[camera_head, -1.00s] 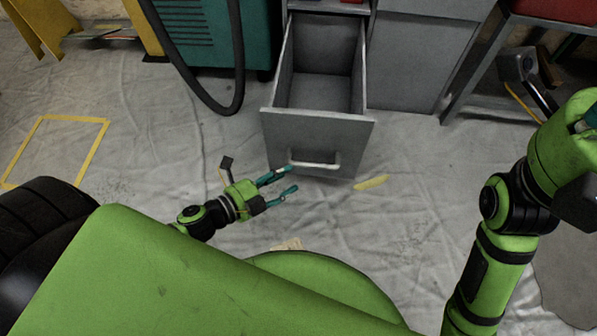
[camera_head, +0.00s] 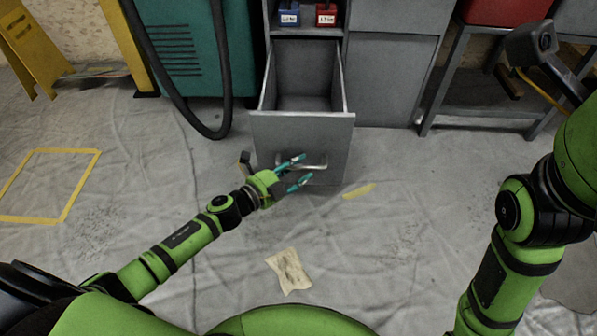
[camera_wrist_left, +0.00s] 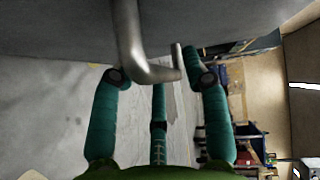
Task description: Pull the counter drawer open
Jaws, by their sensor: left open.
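The grey counter drawer (camera_head: 301,134) stands pulled out from the cabinet, and its empty inside shows from above. Its metal bar handle (camera_head: 314,166) is on the lower front; it also shows close up in the left wrist view (camera_wrist_left: 128,40). My left gripper (camera_head: 300,170) is open at the handle, its teal fingers overlapping the handle's left part. In the left wrist view the handle's bend lies between the open fingers (camera_wrist_left: 158,85) or just beyond their tips; I cannot tell contact. My right arm is at the right, its gripper out of view.
Blue (camera_head: 289,15) and red (camera_head: 326,15) bins sit on the shelf above the drawer. A teal machine (camera_head: 180,50) with a black hose stands left, a metal table (camera_head: 490,115) right. Crumpled paper (camera_head: 289,270) lies on the sheeted floor, which is otherwise mostly clear.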

